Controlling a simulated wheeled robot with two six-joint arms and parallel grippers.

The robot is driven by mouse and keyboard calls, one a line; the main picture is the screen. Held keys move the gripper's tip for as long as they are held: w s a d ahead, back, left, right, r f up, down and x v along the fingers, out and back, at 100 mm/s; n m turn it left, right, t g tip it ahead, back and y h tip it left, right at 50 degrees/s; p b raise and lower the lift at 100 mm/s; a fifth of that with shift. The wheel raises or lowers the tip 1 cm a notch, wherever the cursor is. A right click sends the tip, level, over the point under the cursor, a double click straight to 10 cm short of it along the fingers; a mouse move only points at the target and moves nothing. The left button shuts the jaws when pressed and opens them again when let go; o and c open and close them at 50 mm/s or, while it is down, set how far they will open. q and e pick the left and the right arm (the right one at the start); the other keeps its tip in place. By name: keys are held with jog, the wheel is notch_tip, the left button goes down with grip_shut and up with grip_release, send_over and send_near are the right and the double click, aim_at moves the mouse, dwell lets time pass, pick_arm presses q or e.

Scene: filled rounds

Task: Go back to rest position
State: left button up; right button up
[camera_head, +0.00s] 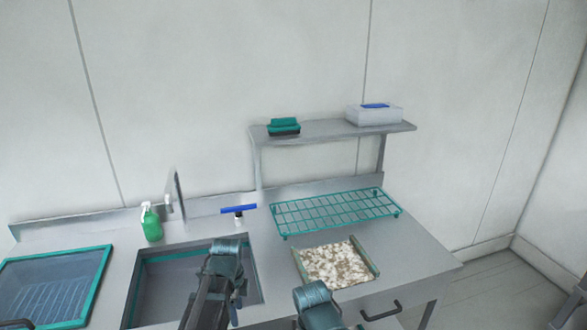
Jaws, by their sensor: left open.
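My left arm comes up from the bottom edge over the front of the sink. Its left gripper (237,290) is partly hidden by the arm, open, with nothing seen between its fingers. My right arm shows at the bottom centre, in front of the tray with the brown and white speckled surface. The right gripper is mostly hidden behind its own arm joint or cut off by the frame, so its fingers cannot be made out.
The sink (148,285) lies under my left arm. A teal wire rack (287,236), the speckled tray (302,268) and a shelf (330,131) are to the right. A teal-rimmed bin (98,280) is left.

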pick_arm(q)
jog(key=s+d+f+n+y+b, duration=0.1)
jog(key=s+d+f+n+b, duration=0.8)
jog(key=s+n, duration=0.4)
jog(key=shift+s+d+f+n, duration=0.3)
jog(key=shift+d+n, duration=0.15)
jog(key=shift+n, duration=0.45)
